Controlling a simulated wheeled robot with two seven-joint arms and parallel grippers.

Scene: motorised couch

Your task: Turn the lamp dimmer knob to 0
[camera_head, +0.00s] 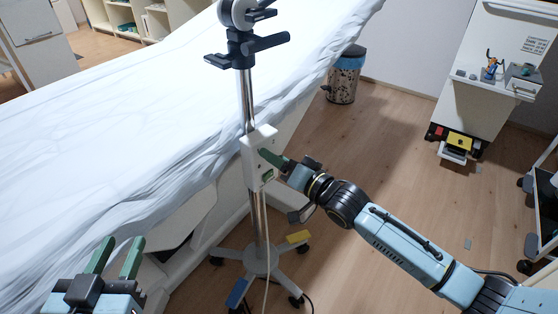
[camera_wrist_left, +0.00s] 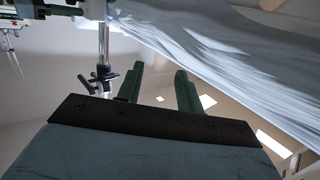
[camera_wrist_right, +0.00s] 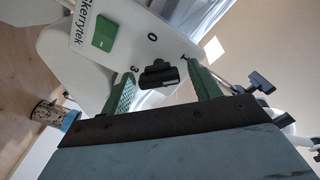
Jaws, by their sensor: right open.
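The lamp's white control box (camera_head: 259,150) is on the metal pole of the wheeled stand. In the right wrist view its panel (camera_wrist_right: 100,70) carries a black dimmer knob (camera_wrist_right: 158,74), a green rectangular part (camera_wrist_right: 105,33) and the printed marks 0, 1 and 3. I cannot tell which mark the knob points to. My right gripper (camera_head: 266,158) is at the box; in the right wrist view its green fingers (camera_wrist_right: 166,84) are open, one on each side of the knob, with gaps visible. My left gripper (camera_head: 118,252) is open and empty at the lower left; its fingers also show in the left wrist view (camera_wrist_left: 159,84).
The couch (camera_head: 120,120) with its white sheet fills the left and middle. The stand's wheeled base (camera_head: 262,262) is below the box. A speckled bin (camera_head: 344,78) and a white cart (camera_head: 482,85) stand behind. The wooden floor at the right is mostly clear.

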